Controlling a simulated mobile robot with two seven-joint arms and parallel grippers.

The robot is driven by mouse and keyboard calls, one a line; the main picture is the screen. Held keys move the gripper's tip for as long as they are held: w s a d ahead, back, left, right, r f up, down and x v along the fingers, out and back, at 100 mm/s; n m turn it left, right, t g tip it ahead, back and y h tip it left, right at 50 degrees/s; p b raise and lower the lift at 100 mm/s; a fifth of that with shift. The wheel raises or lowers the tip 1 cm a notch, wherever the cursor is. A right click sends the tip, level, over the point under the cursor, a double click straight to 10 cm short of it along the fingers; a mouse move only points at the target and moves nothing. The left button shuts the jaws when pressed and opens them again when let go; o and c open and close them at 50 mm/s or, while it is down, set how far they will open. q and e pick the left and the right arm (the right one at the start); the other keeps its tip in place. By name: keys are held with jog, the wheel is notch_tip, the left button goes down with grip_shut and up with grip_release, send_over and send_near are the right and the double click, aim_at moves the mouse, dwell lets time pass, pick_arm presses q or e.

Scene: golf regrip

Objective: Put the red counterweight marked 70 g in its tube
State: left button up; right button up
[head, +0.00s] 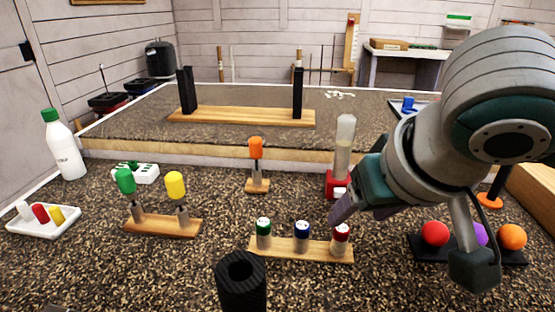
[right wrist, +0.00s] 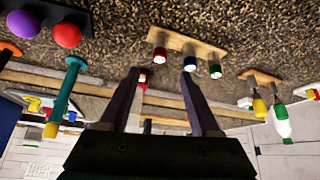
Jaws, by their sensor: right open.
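The red counterweight (head: 341,240) with a white top stands at the right end of a small wooden rack (head: 280,248), beside a blue one (head: 302,237) and a green one (head: 263,234). The red one also shows in the right wrist view (right wrist: 160,48). Its marking is too small to read. My right gripper (right wrist: 162,74) is open and empty; in the head view it hangs just above and behind the red counterweight, apart from it. A clear upright tube (head: 344,145) in a red base stands behind the gripper. My left gripper is not in view.
A black open cylinder (head: 240,282) stands in front of the rack. Wooden stands with green and yellow tools (head: 162,226) and an orange tool (head: 256,150) stand behind. Coloured balls (head: 435,233) sit at right. A white tray (head: 30,229) and bottle (head: 63,150) are at left.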

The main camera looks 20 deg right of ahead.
jog(key=v, duration=0.3)
jog(key=shift+a, duration=0.1)
dwell(0.7)
